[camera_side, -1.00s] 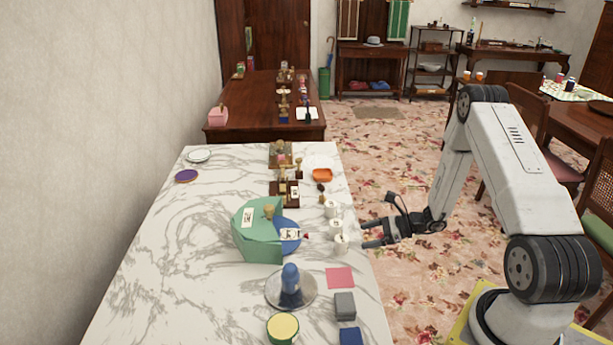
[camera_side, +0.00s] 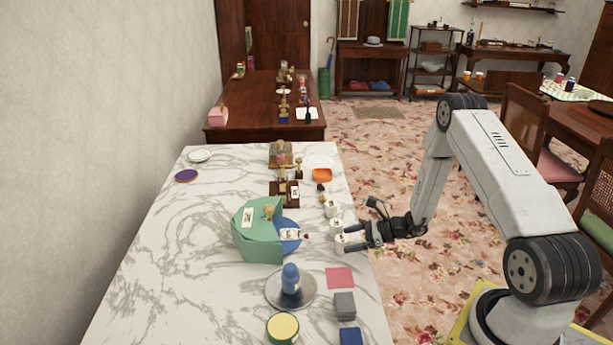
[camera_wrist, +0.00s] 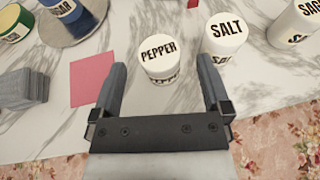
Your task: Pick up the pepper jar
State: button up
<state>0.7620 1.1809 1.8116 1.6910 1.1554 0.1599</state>
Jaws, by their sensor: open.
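The pepper jar (camera_wrist: 159,56) is white with a lid lettered PEPPER and stands upright on the marble table. In the side view it is the nearest of several white jars (camera_side: 340,244), close to the table's right edge. My gripper (camera_wrist: 161,74) is open and empty. In the wrist view its two fingers point toward the pepper jar, which shows between the fingertips with gaps on both sides. In the side view my gripper (camera_side: 350,241) reaches in from the right, its fingertips beside the jar. Whether they touch it cannot be told there.
The salt jar (camera_wrist: 226,36) stands close to the right finger in the wrist view, with a sage jar (camera_wrist: 296,22) farther right. A pink square (camera_side: 340,278) and a grey block (camera_side: 345,305) lie nearer the camera. A green container (camera_side: 258,238) stands left of the jars.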

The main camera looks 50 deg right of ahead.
jog(key=shift+x, duration=1.5)
grip_shut()
jog(key=shift+r, duration=0.15)
jog(key=shift+r, duration=1)
jog(key=s+a+r, duration=0.3)
jog(key=s+r, duration=0.7)
jog(key=s, duration=0.3)
jog(key=shift+s+a+r, duration=0.25)
jog(key=shift+a+r, duration=0.15)
